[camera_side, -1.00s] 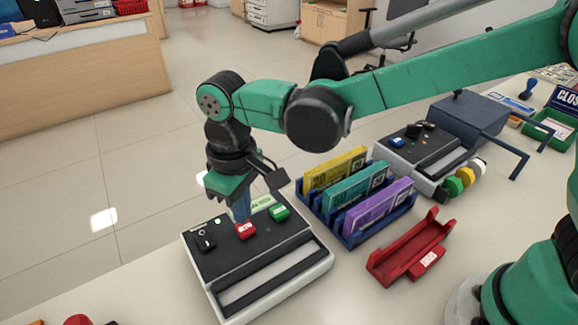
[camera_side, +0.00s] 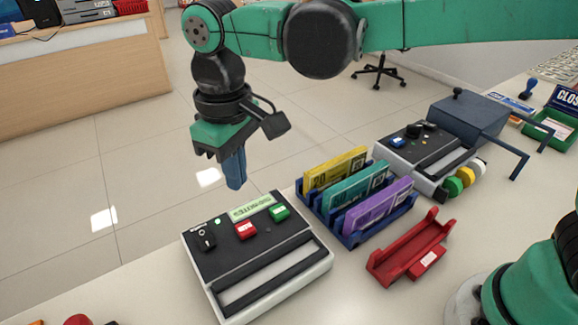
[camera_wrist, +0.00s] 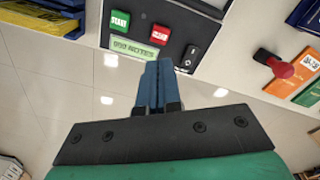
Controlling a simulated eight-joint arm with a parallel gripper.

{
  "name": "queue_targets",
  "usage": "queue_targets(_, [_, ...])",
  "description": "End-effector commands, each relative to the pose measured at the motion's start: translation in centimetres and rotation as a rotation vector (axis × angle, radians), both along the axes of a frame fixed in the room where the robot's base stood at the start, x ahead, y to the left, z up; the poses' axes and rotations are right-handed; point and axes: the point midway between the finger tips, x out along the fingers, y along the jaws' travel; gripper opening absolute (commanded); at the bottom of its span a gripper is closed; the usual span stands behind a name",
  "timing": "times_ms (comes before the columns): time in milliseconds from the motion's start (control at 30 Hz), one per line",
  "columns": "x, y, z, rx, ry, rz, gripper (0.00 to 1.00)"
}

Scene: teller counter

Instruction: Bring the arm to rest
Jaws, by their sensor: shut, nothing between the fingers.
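My gripper (camera_side: 236,170) hangs in the air above and behind the counting machine (camera_side: 262,262), its blue fingers pointing down. The fingers are shut together with nothing between them; the wrist view shows them (camera_wrist: 158,84) pressed side by side. The machine has a black top with a red button (camera_side: 245,230), a green button (camera_side: 279,212), a black switch (camera_side: 206,239) and a lit green display (camera_side: 251,207). In the wrist view the green button (camera_wrist: 119,22) reads START and the display (camera_wrist: 135,46) seems to read "000 NOTES". My fingers are clear of the machine.
A blue rack (camera_side: 350,237) holds yellow, teal and purple note packs. A red tray (camera_side: 412,248) lies right of it. A second machine (camera_side: 428,150) and a dark blue box (camera_side: 468,118) stand behind. The wrist view shows a red-handled stamp (camera_wrist: 277,65). The air around my gripper is free.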

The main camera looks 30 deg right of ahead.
Motion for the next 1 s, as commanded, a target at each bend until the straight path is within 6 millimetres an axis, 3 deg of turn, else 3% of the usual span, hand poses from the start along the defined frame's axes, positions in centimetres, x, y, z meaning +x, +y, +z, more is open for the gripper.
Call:
queue_targets(167, [0.0,-0.4,0.1,0.004,-0.007,-0.007,0.00])
queue_targets(267, [0.1,-2.0,0.6,0.023,-0.038,-0.043,0.00])
queue_targets(500, [-1.0,-10.5,1.8,0.113,-0.240,-0.233,0.00])
queue_targets(700, [-3.5,-16.8,0.8,0.155,-0.441,-0.392,0.00])
queue_targets(833, [-4.8,-19.2,-0.2,0.162,-0.538,-0.463,0.00])
queue_targets(1000, [-5.6,-20.6,-1.0,0.162,-0.601,-0.504,0.00])
